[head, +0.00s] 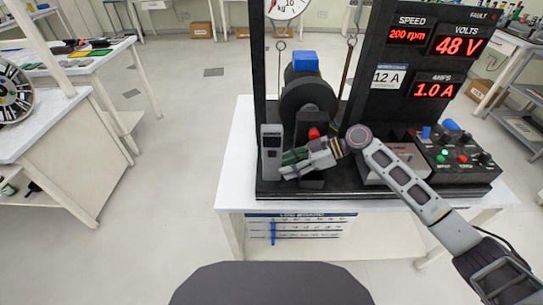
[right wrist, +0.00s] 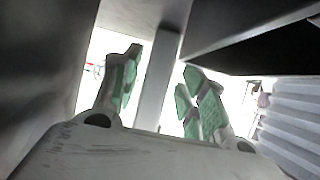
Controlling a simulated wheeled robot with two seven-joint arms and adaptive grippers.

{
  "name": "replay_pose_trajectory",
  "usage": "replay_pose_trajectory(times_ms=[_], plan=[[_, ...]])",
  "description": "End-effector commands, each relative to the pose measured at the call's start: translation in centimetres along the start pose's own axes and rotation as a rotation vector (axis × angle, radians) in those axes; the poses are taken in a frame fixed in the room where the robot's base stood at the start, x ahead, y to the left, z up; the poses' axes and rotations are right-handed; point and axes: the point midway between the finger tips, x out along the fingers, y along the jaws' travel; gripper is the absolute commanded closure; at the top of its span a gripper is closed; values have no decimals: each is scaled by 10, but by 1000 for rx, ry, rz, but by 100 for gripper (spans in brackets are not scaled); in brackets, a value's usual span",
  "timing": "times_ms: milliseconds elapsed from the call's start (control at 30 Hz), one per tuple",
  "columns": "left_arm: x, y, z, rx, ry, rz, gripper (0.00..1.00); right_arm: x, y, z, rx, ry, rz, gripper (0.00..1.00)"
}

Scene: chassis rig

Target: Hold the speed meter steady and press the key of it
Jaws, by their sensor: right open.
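The speed meter (head: 271,151) is a grey upright handheld device with a small dark display, standing at the front left of the black rig. My right gripper (head: 288,164) is just right of its lower part, pointing left at it. In the right wrist view, the green-padded fingers (right wrist: 160,75) are apart. A grey upright bar (right wrist: 157,88) shows between them, probably the meter seen edge-on. I cannot tell whether a finger touches it. The meter's key is too small to make out. My left gripper is out of view.
The black rig (head: 325,188) stands on a white table (head: 237,150). A dark wheel (head: 308,97) and a red part (head: 314,133) are close behind my gripper. A control box (head: 455,158) with knobs is at right. A panel (head: 411,35) reads 200 rpm, 48 V, 1.0 A.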

Motion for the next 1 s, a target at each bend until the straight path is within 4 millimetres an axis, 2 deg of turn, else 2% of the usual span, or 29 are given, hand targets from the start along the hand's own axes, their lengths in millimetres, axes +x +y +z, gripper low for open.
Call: replay_pose_trajectory(times_ms=[500, 767, 1000], plan=[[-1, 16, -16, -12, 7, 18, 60, 44, 0, 0, -2, 0, 0, 57], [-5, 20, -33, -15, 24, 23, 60, 51, 0, -1, -3, 0, 1, 57], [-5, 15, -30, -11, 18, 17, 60, 51, 0, -1, -3, 0, 1, 57]])
